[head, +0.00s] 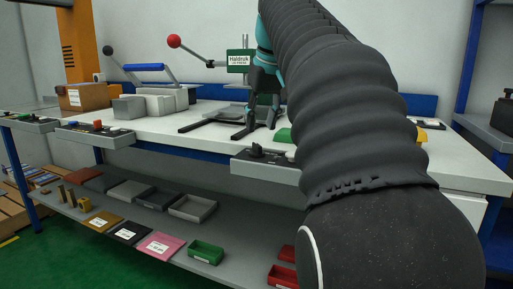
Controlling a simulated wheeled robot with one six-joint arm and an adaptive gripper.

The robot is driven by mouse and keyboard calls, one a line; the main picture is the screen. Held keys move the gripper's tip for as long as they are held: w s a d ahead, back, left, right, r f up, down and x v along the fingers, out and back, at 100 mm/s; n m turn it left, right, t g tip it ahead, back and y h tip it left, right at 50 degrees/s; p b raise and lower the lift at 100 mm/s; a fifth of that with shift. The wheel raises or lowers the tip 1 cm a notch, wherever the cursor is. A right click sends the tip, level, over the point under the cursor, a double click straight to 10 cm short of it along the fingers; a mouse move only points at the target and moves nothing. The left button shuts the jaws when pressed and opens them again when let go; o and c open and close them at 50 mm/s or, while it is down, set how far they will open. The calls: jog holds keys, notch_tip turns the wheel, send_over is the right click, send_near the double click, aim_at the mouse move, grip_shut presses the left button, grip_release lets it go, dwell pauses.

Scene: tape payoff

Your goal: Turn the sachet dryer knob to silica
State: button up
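I cannot tell which device is the sachet dryer, and no "silica" mark is legible. A grey control panel (275,168) on the bench's front edge carries a small black knob (257,151). Its setting is too small to read, and my arm is in front of its right side. My gripper (258,130), dark with teal parts, points down over the bench behind this panel, apart from the knob. Its fingers overlap dark equipment behind, so their opening is unclear.
The Haldruk press (240,62) with a red-ball lever stands behind my gripper. Two more control panels (95,136) (25,124) line the front edge at left. Grey blocks (160,100) and a brown box (85,96) sit on the bench. A lower shelf holds trays and bins (205,252).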

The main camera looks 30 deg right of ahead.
aim_at(257, 144)
jog(key=b+x, duration=0.1)
jog(key=x, duration=0.5)
grip_shut()
